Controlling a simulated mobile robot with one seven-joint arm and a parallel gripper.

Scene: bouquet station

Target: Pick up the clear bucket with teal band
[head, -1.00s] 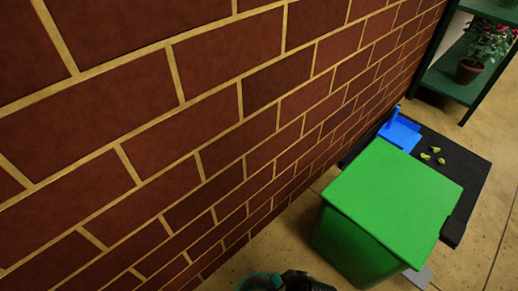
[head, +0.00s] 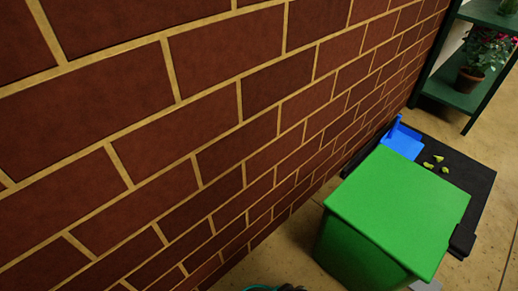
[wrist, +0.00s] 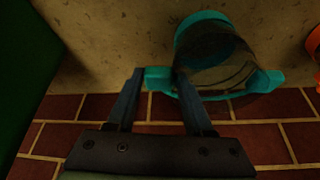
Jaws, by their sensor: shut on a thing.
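The clear bucket with teal band (wrist: 214,62) is in the wrist view at upper centre, see-through with a teal rim and teal side tabs. My gripper (wrist: 158,76) is shut on the bucket's left teal tab, with one finger on each side of it. The bucket looks tilted against the camera; I cannot tell whether it touches the floor. In the head view only a sliver of the teal band (head: 262,288) shows at the bottom edge, and most of the bucket and gripper is cut off.
A brick wall (head: 150,130) fills the left. A dark green shelf (head: 450,92) holds a potted plant (head: 475,75). An orange thing (wrist: 315,42) shows beside the bucket.

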